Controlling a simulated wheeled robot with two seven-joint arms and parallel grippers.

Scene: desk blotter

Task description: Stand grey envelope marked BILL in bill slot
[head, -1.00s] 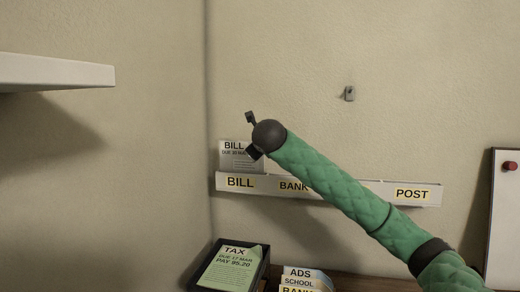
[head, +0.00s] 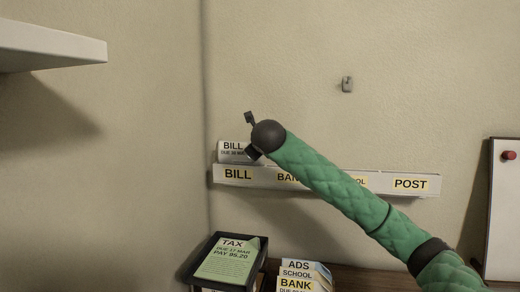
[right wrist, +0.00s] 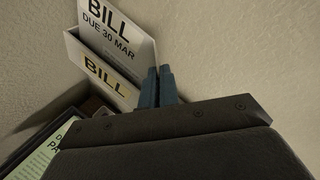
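The grey envelope marked BILL (head: 232,147) stands upright, its lower part hidden behind the front wall of the bill slot (head: 217,173) at the left end of the wall rack. My right gripper (head: 253,147) is at the envelope's right edge. In the right wrist view, the fingers (right wrist: 157,86) are close together at the edge of the envelope (right wrist: 122,38), just above the slot front (right wrist: 98,75). They appear shut on the envelope, though the contact is partly hidden. My left gripper is not in view.
The rack (head: 438,186) has further slots labelled BANK and POST, partly covered by my right arm. Below are a dark tray (head: 259,262) with a green TAX paper and several labelled cards (head: 302,268). A shelf (head: 60,50) juts out at left; a wall hook (head: 347,85) is above.

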